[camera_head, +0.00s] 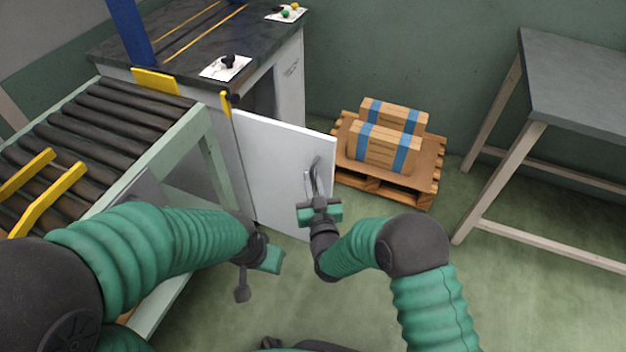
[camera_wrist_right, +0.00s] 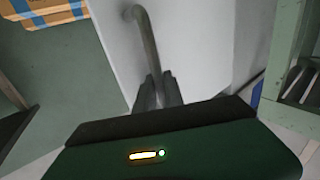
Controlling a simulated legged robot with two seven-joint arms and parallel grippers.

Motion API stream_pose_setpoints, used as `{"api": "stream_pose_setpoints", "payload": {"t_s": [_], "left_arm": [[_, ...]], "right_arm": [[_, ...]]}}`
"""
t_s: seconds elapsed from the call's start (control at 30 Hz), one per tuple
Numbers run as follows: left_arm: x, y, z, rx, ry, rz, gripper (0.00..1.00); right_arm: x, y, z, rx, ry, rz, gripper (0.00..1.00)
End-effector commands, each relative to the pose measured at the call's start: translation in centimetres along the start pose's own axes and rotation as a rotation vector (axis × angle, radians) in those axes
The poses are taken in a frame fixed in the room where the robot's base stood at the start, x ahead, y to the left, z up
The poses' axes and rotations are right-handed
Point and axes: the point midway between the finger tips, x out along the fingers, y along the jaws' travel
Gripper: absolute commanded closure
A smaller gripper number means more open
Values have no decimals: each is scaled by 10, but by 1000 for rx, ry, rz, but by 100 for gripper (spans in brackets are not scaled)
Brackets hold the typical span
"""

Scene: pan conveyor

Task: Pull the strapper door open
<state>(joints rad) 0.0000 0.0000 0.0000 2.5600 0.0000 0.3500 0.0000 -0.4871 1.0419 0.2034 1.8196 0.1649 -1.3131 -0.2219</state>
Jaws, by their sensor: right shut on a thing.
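The strapper door (camera_head: 280,165) is a white panel, swung out from the front of the dark-topped strapper cabinet (camera_head: 292,85). A gap shows between its hinge side and the cabinet. The grey bar handle (camera_head: 318,170) is on the door's outer part; it also shows in the right wrist view (camera_wrist_right: 145,35). My right gripper (camera_head: 315,194) is at the handle's lower part, its fingers (camera_wrist_right: 157,88) shut on it. My left gripper (camera_head: 255,272) hangs low in front of the door, apart from it; its finger opening is unclear.
A roller conveyor (camera_head: 205,120) with a pale green frame stands at the left. A wooden pallet (camera_head: 425,190) with two strapped boxes (camera_head: 380,148) lies behind the door, to its right. A grey-topped table (camera_head: 580,85) stands at the right. Green floor is clear between.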

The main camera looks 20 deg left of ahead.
Motion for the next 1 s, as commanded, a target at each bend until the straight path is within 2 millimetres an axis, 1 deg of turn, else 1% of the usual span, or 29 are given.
{"api": "stream_pose_setpoints", "payload": {"t_s": [0.5, 0.53, 0.67, 0.7, 1.0], "left_arm": [[-1, 0, 0, 0, 0, 0, 64], [-1, 0, 0, 0, 0, 0, 64], [-1, 0, 0, 0, 0, 0, 64], [-1, 0, 0, 0, 0, 0, 64], [0, 0, 0, 0, 0, 0, 64]], "right_arm": [[0, -4, 0, -1, 0, -6, 100], [0, -4, 0, -1, 0, -6, 85], [0, -4, 0, -1, 1, -5, 68], [0, -3, -1, -1, 1, -5, 66], [1, -2, 0, 0, 1, -4, 66]]}}
